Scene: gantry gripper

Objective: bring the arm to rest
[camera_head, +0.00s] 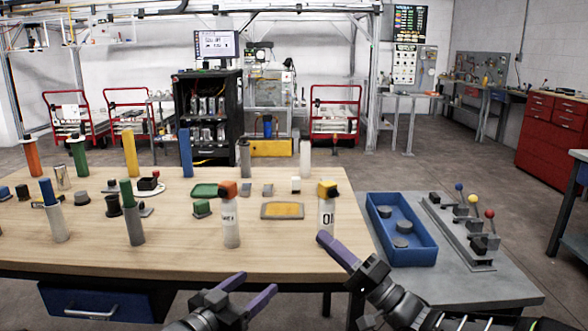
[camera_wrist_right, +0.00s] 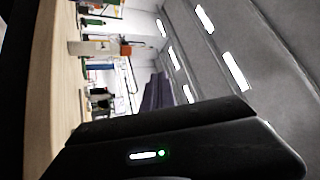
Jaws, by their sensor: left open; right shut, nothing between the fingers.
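My left gripper (camera_head: 260,281) is low in the head view, in front of the wooden table's near edge. Its purple fingers stand apart with nothing between them. My right gripper (camera_head: 323,237) reaches up from the lower right. Its purple fingers are together and empty, with the tips at the table's near right corner, just below a white bottle (camera_head: 327,218) with a yellow and black top. I cannot tell whether the tips touch anything. In the right wrist view the dark purple fingers (camera_wrist_right: 158,91) show beyond the black gripper body.
The wooden table (camera_head: 280,250) holds several bottles, coloured cylinders and small blocks, including an orange-topped white bottle (camera_head: 230,225). A blue tray (camera_head: 412,252) and a lever panel (camera_head: 465,235) sit on a grey side table (camera_head: 470,287) at the right. Open floor lies beyond.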

